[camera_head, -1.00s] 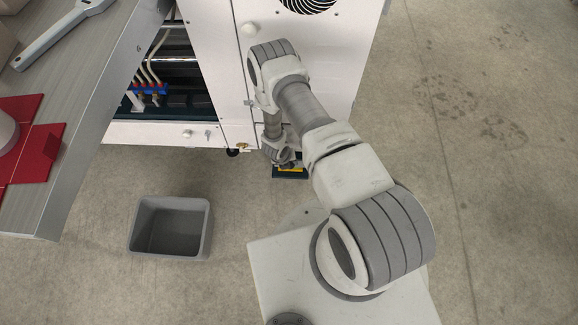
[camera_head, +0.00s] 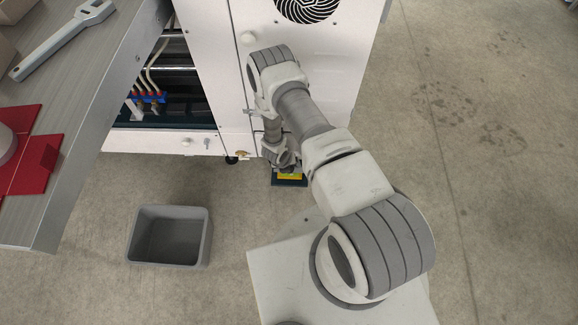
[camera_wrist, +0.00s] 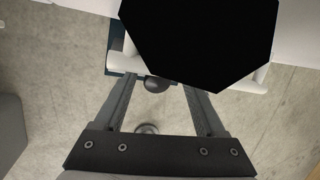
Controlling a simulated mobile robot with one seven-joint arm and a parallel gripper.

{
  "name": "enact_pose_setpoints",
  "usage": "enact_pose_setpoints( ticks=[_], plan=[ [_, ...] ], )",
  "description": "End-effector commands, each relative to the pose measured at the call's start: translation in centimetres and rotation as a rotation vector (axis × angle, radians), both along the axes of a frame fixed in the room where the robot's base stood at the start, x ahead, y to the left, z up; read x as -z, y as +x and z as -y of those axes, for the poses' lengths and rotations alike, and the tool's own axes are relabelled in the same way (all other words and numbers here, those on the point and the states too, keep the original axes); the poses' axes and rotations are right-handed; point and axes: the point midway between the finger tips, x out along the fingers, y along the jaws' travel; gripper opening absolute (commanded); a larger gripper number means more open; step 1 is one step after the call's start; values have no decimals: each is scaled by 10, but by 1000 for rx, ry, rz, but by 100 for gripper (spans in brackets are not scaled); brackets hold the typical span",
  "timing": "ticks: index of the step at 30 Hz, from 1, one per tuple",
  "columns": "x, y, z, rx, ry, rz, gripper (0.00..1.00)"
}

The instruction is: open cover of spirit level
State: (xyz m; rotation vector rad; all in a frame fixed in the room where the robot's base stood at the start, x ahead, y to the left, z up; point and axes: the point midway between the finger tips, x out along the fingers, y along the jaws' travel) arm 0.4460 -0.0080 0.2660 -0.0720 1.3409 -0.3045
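I cannot clearly make out the spirit level or its cover. In the head view, a small yellow patch (camera_head: 290,175) on a dark blue base (camera_head: 290,183) shows low at the machine's foot, partly hidden under my wrist. My gripper (camera_wrist: 160,84) has its two fingers apart in the wrist view, with nothing seen clamped between them. A dark round knob (camera_wrist: 156,84) appears between the fingertips; I cannot tell whether they touch it. A large black octagonal shape (camera_wrist: 200,40) covers the top of the wrist view and hides the right fingertip and what lies behind.
The white machine (camera_head: 225,60) stands ahead, with an open bay of hoses at its left. A grey bin (camera_head: 207,240) stands on the floor at left. A table (camera_head: 90,80) at left carries a wrench (camera_head: 62,37) and red sheets (camera_head: 20,125). The floor at right is clear.

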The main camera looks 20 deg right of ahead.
Motion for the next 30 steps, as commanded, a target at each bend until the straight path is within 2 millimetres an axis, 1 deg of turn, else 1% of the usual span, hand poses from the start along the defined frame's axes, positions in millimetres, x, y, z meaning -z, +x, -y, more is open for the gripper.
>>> enact_pose_setpoints(
  ticks=[5,7,11,14,24,27,30],
  plan=[
    [0,-2,-2,-1,2,-4,72],
    [-3,-3,-2,-1,3,-5,72],
    [-18,-5,-6,-1,4,-5,72],
    [-39,-9,-12,-1,5,-6,72],
    [-119,-24,-32,-2,3,-2,72],
    [-137,-28,-37,-1,3,-2,72],
    [-151,-31,-41,-1,2,-2,72]
  ],
)
